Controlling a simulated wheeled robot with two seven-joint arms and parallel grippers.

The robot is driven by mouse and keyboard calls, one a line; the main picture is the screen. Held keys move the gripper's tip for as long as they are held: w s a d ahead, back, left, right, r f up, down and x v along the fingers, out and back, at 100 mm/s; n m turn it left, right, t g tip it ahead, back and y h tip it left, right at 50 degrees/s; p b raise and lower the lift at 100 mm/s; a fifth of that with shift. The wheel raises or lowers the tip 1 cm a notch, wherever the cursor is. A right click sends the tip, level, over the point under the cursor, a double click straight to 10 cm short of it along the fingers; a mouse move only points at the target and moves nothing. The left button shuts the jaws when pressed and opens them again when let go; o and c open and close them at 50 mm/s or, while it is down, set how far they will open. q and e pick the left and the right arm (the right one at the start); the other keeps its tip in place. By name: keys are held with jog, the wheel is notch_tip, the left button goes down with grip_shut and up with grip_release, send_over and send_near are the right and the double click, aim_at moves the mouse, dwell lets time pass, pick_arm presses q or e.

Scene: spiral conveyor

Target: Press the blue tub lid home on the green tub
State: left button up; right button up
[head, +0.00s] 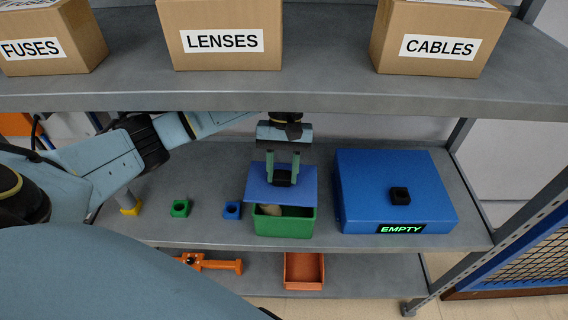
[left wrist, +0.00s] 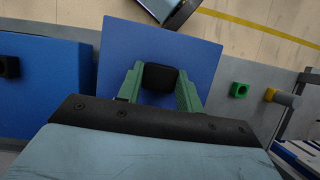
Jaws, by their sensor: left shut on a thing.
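The green tub (head: 283,226) stands on the middle shelf, with a tan thing (head: 271,210) partly visible inside. The blue tub lid (head: 260,190) is above it, offset a little to the back, so the front of the tub's opening shows. Whether the lid touches the rim at the back I cannot tell. My left gripper (head: 283,180) is shut on the lid's black knob from above; the lid and knob (left wrist: 160,78) also fill the middle of the left wrist view. My right gripper is not in view.
A large blue box (head: 390,180) with a black knob and an EMPTY sign stands close right of the tub. Small blue (head: 232,210) and green (head: 180,208) blocks lie to the left. The upper shelf (head: 330,90) with cartons overhangs my arm.

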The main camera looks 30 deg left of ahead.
pick_arm(q)
jog(key=shift+w+r+t, duration=0.3)
jog(key=shift+w+r, duration=0.25)
jog(key=shift+r, duration=0.25)
jog(key=shift+w+f+b, duration=0.1)
jog(key=shift+f+b, duration=0.4)
jog(key=shift+f, duration=0.35)
notch_tip(320, 180, down, 4)
jog(key=shift+r+b, duration=0.25)
jog(key=shift+b, duration=0.5)
jog(key=shift+f, duration=0.4)
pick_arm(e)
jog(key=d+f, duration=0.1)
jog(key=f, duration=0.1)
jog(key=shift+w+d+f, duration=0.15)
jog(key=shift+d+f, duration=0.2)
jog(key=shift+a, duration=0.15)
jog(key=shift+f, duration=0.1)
pick_arm(q)
jog(key=shift+s+d+b, duration=0.1)
jog(key=shift+s+b, duration=0.1)
jog(key=shift+b, duration=0.35)
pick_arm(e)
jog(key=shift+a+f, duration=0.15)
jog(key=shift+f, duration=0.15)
